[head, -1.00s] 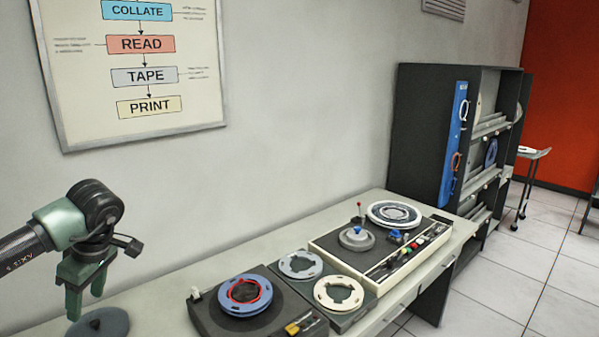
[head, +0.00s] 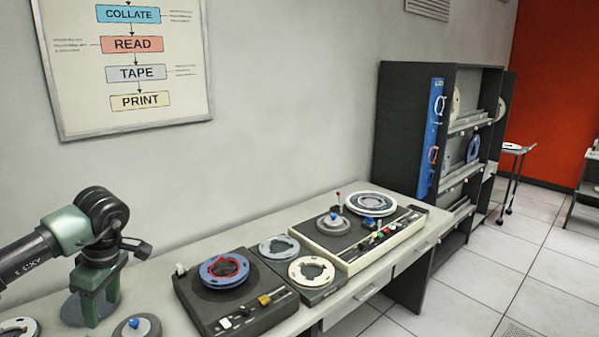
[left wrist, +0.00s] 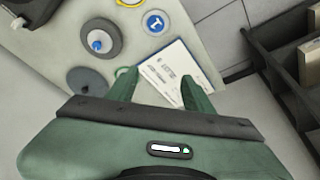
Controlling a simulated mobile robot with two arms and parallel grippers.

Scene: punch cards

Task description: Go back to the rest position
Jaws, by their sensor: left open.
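My left gripper (head: 97,314) is open, pointing down above the left part of the long pale table (head: 145,292). Nothing shows held between its green fingers. A dark round disc (head: 68,308) lies behind and below the fingers in the head view. In the left wrist view the open fingers (left wrist: 160,86) frame white printed cards (left wrist: 172,70) lying below, near the table edge. I cannot tell how far above the cards they are. My right gripper is in neither view.
A grey reel with a blue knob (head: 137,326) lies right of the gripper. Beyond it stand a dark deck with a blue reel (head: 224,268), two loose reels and a larger console (head: 335,240). A dark shelf (head: 405,125) stands at the far end. Tiled floor (head: 480,290) is clear at right.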

